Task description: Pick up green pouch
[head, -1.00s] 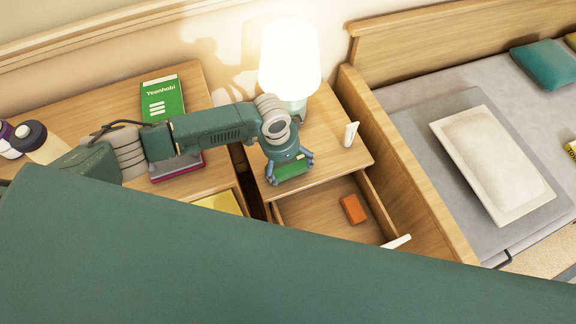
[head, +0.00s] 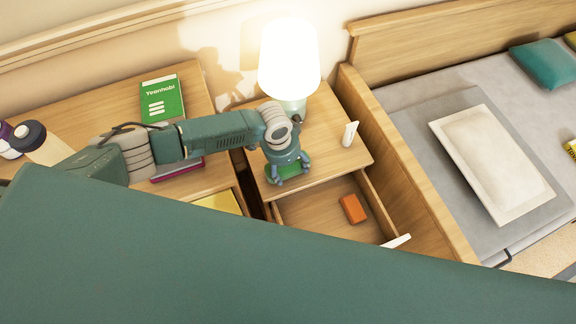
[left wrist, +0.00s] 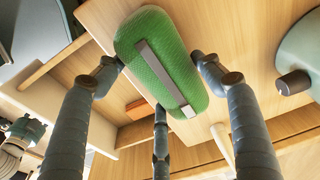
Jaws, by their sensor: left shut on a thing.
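The green pouch (left wrist: 165,62) is a rounded, textured block with a grey strip along its face. It shows large between the fingers of my left gripper in the left wrist view. In the head view the pouch (head: 289,170) is mostly hidden under my left gripper (head: 288,174), which points down over the front of the nightstand top. My left gripper (left wrist: 160,85) is shut on the pouch. I cannot tell whether the pouch still touches the top. Part of my right arm, seemingly its gripper (left wrist: 24,130), shows small at the left of the wrist view; its jaws are unclear.
A lit lamp (head: 289,65) stands behind the gripper, and a small white object (head: 350,134) stands to its right. Below, an open drawer (head: 310,212) holds an orange box (head: 353,208). A green book (head: 162,98) lies on the desk at left. The bed's wooden side (head: 400,165) is at right.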

